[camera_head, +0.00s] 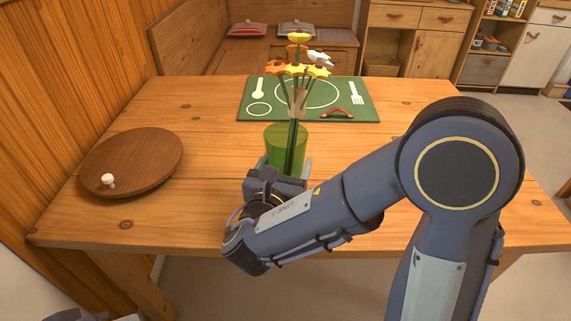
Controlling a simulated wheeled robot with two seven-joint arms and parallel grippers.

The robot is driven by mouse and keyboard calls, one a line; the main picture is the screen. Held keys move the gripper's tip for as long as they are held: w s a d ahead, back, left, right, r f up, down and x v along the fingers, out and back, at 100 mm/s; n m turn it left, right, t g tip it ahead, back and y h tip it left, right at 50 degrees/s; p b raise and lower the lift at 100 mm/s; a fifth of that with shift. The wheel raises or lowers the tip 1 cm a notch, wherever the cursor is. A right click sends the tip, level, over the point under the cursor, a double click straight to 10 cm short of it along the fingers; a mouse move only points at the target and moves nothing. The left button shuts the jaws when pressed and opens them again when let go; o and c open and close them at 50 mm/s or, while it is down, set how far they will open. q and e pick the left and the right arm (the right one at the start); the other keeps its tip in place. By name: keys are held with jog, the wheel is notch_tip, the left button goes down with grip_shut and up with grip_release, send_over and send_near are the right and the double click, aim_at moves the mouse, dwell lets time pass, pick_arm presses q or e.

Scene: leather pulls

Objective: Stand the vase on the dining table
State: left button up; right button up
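The vase (285,143) is a green, see-through cylinder holding tall flowers (298,68) with yellow, orange and white heads. It looks upright over the near middle of the dining table (215,205). My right gripper (286,168) reaches it from the near side, with a finger close against each side of its lower part. It looks shut on the vase. The vase's base is hidden behind the gripper, so I cannot tell whether it touches the table.
A round wooden board (135,155) with a small white knob (108,180) lies on the table's left. A green placemat (250,90) with printed cutlery and a red-brown leather pull (337,113) lies at the far side. A wooden bench (200,50) stands behind. The table's right part is mostly clear.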

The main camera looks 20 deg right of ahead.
jog(key=shift+f, duration=0.2)
jog(key=o, duration=1.2)
jog(key=shift+r, duration=0.1)
jog(key=shift+r, duration=0.2)
jog(key=p+v, duration=0.1)
jog(key=v, duration=1.1)
jog(key=shift+f, duration=0.1)
